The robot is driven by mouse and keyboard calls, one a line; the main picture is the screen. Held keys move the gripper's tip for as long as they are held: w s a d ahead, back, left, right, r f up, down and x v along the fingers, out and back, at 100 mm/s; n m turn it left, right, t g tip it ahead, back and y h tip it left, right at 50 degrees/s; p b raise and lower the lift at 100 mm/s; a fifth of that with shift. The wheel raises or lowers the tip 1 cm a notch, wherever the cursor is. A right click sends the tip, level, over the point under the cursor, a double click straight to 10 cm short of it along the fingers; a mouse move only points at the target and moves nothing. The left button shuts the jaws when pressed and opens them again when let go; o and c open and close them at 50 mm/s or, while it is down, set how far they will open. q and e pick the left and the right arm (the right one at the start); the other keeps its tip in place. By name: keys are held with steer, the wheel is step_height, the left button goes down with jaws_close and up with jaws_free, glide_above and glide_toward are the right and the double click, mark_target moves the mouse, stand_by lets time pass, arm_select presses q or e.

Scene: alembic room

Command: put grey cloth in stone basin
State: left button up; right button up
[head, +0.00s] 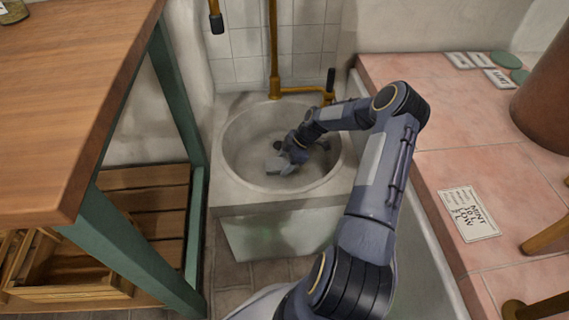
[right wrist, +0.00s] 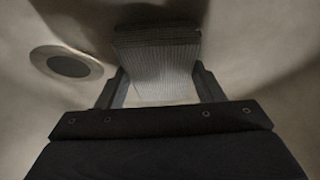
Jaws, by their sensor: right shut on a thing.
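The stone basin (head: 240,150) is round and pale, set in a square block in the middle of the head view. My right arm reaches into it from the lower right. My right gripper (head: 285,160) is down inside the bowl, shut on the grey cloth (head: 280,166). In the right wrist view the cloth (right wrist: 158,65) shows as a ribbed grey fold between the two fingers. The basin's inner wall and its round dark drain (right wrist: 67,65) show around it. Whether the cloth touches the bowl's bottom I cannot tell. My left gripper is not in view.
A brass pipe and tap (head: 274,60) rise behind the basin. A wooden table (head: 75,80) with green legs stands at the left, over a slatted shelf (head: 150,205). A pink tiled counter (head: 470,150) with a printed card (head: 468,214) lies at the right.

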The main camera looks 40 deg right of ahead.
steer(key=shift+f, duration=0.1)
steer(key=o, duration=1)
steer(key=shift+c, duration=0.2)
